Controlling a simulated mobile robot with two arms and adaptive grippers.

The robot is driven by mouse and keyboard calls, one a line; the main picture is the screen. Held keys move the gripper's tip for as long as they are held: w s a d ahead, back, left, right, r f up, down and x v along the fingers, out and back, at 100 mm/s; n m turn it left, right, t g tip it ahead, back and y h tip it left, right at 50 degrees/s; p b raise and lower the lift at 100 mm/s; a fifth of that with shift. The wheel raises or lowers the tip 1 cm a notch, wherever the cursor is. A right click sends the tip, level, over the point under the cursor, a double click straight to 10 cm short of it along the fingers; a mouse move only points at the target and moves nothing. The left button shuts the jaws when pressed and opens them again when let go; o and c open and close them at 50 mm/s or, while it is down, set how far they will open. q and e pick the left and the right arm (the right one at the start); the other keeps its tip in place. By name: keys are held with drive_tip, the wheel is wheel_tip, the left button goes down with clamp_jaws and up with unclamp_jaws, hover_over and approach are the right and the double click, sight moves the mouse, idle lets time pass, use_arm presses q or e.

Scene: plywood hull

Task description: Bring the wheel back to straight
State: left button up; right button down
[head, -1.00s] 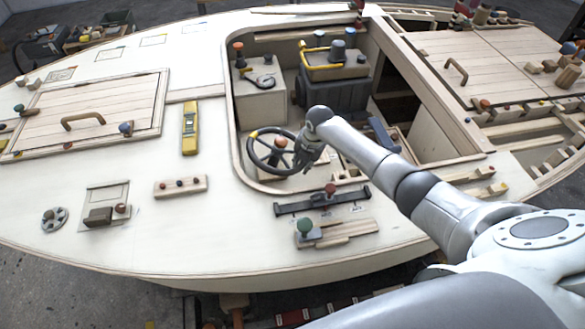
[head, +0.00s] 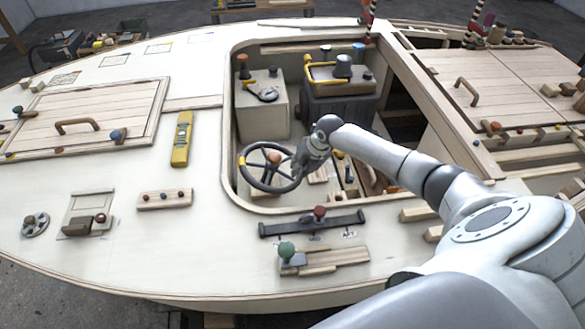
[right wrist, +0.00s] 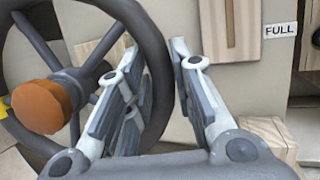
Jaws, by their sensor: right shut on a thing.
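The dark steering wheel (head: 262,187) stands in the cockpit well, with an orange-brown hub (head: 274,158) and a yellow mark (head: 242,160) on its rim. The mark sits at the left side of the rim in the head view. My right gripper (head: 303,165) is at the right side of the rim and is shut on it. In the right wrist view, the wheel rim (right wrist: 140,22) passes between the two fingers of the gripper (right wrist: 157,55). The fingers hide part of the rim and spokes. My left gripper is not in view.
A console with a dial (head: 265,100) and a dark box with a yellow handle (head: 340,90) stand behind the wheel. A dark slider bar (head: 290,229) and a green-knobbed lever (head: 286,250) lie in front. A "FULL" label (right wrist: 280,30) shows in the right wrist view.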

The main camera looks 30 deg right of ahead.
drive_tip(key=shift+f, duration=0.1)
idle(0.3)
drive_tip(key=c, duration=1.2)
unclamp_jaws()
drive_tip(key=shift+c, duration=0.2)
drive_tip(key=v, duration=1.2)
